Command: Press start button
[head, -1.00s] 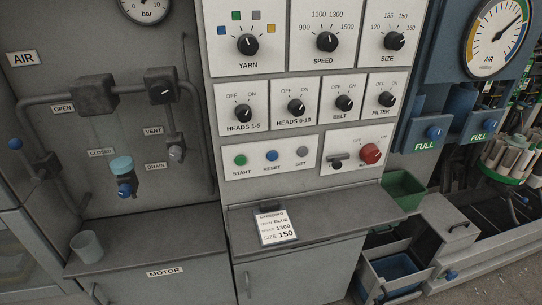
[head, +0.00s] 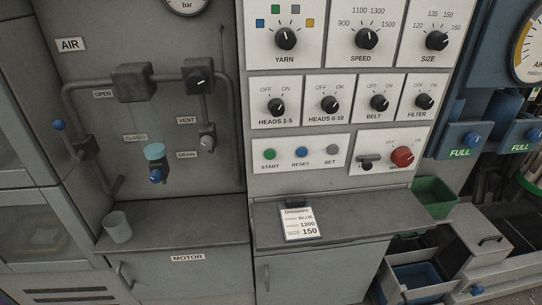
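The green START button (head: 269,154) is at the left of a white plate (head: 292,167) on the grey control panel. The blue RESET button (head: 301,152) and the grey SET button (head: 333,150) sit to its right on the same plate. Nothing covers the START button. Neither of my grippers shows in the head view.
A red knob (head: 402,156) and a small lever sit right of the buttons. Selector knobs fill the panel above. A shelf below holds an order card (head: 299,222). A grey cup (head: 117,227) stands on the left ledge. A green bin (head: 433,197) is at right.

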